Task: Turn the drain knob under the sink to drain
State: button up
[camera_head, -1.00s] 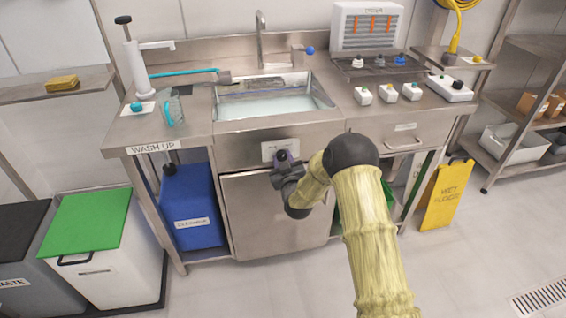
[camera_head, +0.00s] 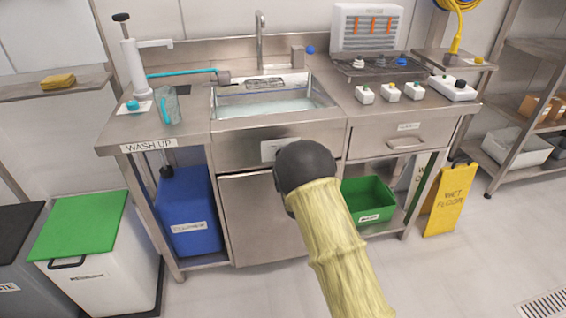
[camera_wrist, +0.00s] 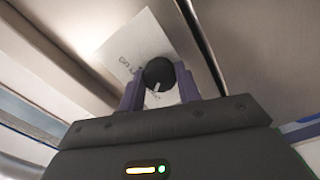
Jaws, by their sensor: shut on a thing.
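The drain knob (camera_wrist: 158,74) is a round black knob with a white pointer mark. It sits on a white label plate (camera_wrist: 135,52) with printed words, partly covered. My gripper (camera_wrist: 160,84) has its two purple fingers on either side of the knob and is shut on it. In the head view the knob and gripper are hidden behind my arm; part of the label plate (camera_head: 272,148) shows on the panel below the sink. The sink basin (camera_head: 262,128) holds water (camera_head: 275,106).
The steel cabinet door (camera_head: 262,215) is below the panel. A yellow wet floor sign (camera_head: 452,200) stands further right. The floor in front is open.

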jog(key=shift+f+n, duration=0.1)
jog(key=shift+n, duration=0.5)
jog(key=o, duration=1)
jog(key=shift+c, duration=0.2)
jog(key=v, duration=1.7)
jog(key=shift+s+p, duration=0.25)
jog(key=shift+p, duration=0.05)
